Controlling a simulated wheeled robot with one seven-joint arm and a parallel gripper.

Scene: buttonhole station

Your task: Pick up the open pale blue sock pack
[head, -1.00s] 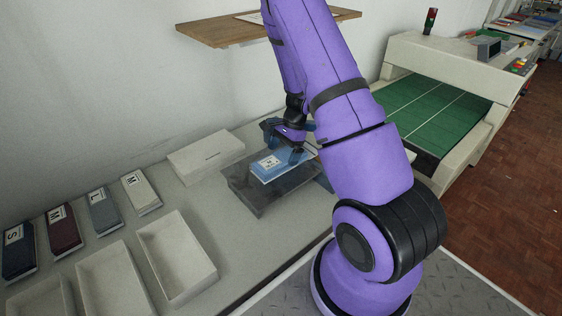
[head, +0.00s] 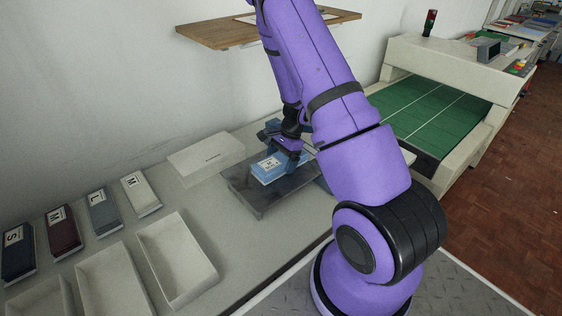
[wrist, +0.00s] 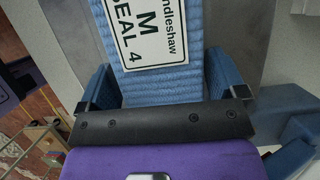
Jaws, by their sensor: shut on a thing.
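The pale blue sock pack (head: 267,177) lies over the dark grey slab (head: 258,205) on the bench, with a white label on top. In the wrist view the ribbed blue pack (wrist: 180,85) fills the top middle, and its label reads "M SEAL 4". My gripper (head: 283,151) is at the far end of the pack from above. In the wrist view its blue fingers stand on both sides of the pack, and my gripper (wrist: 160,88) is shut on it. I cannot tell whether the pack is clear of the slab.
Several labelled packs, including a maroon one (head: 63,229), line the wall at left. Open pale trays (head: 208,283) stand before them. A closed white box (head: 205,158) is left of the slab. A wooden shelf (head: 215,34) hangs above; a green conveyor (head: 425,108) is right.

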